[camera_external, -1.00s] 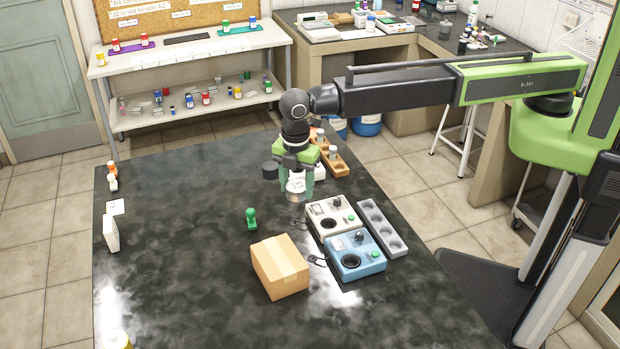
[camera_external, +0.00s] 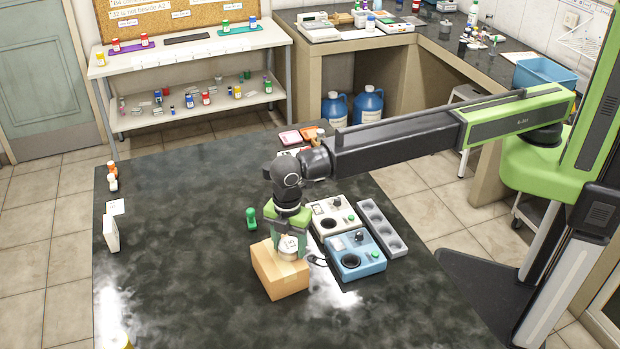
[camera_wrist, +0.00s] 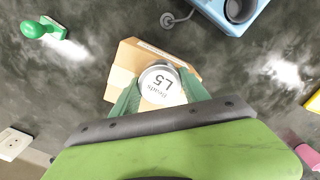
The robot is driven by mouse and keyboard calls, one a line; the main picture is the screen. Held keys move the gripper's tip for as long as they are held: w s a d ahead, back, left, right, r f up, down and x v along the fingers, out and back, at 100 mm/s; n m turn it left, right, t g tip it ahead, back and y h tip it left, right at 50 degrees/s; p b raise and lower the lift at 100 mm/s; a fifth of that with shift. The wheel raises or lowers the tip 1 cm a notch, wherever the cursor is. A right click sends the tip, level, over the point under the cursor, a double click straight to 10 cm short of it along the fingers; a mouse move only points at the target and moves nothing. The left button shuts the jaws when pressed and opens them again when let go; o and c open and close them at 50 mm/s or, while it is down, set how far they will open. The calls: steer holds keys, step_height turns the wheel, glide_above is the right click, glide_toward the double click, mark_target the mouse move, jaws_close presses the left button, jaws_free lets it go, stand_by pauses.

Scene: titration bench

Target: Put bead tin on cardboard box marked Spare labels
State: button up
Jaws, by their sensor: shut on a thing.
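The bead tin (camera_external: 289,245) is a small round silvery tin with a white lid. In the wrist view the tin (camera_wrist: 161,84) shows lettering with "L5". My gripper (camera_external: 287,240) is shut on it, with the green fingers (camera_wrist: 163,95) on either side. The cardboard box (camera_external: 280,279) is a closed tan carton on the dark table, and the tin is over its top in both views. I cannot tell whether the tin touches the box. The box (camera_wrist: 122,80) lies behind the tin in the wrist view; its marking is not readable.
A blue device (camera_external: 354,259) and a white device (camera_external: 333,215) stand right of the box, beside a grey rack (camera_external: 382,229). A green stamp-like object (camera_external: 251,219) stands behind the box. The table's left part is mostly clear.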

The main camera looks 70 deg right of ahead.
mark_target(289, 244)
steer(key=shift+r, duration=0.1)
steer(key=o, duration=1.4)
step_height(289, 244, up, 12)
steer(key=p, duration=1.2)
